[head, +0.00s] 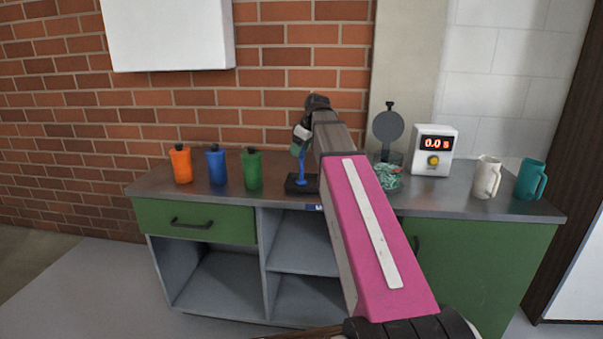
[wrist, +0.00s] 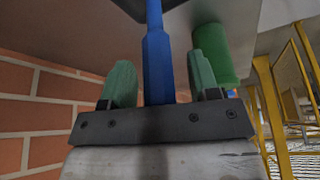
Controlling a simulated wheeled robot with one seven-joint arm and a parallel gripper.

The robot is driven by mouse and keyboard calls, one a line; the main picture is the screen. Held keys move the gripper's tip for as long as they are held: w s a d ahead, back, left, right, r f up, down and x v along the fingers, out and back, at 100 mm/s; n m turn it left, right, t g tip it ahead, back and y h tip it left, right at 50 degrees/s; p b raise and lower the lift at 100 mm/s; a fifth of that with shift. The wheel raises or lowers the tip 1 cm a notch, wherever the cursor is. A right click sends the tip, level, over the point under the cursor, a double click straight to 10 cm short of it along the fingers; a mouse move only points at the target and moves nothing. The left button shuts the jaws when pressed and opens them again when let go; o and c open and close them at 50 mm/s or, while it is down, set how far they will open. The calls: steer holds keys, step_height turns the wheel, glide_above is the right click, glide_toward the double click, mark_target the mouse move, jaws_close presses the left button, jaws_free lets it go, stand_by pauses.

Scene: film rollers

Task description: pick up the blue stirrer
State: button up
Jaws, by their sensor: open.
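The blue stirrer (head: 302,167) stands upright in a small dark stand (head: 301,185) on the counter. My gripper (head: 299,145) is at its upper part, partly hidden by my arm in the head view. In the wrist view my gripper (wrist: 161,76) is open, with one green finger on each side of the blue stirrer (wrist: 155,65). Gaps show between the shaft and both fingers. The stirrer's top end is hidden behind the gripper body there.
Orange (head: 181,164), blue (head: 216,166) and green (head: 251,169) bottles stand left of the stand. A glass dish with green contents (head: 388,178), a timer box (head: 433,150), a white mug (head: 486,177) and a teal mug (head: 530,179) stand to the right. The brick wall (head: 190,110) is behind.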

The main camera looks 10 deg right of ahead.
steer(key=c, duration=1)
steer(key=shift+o, duration=0.3)
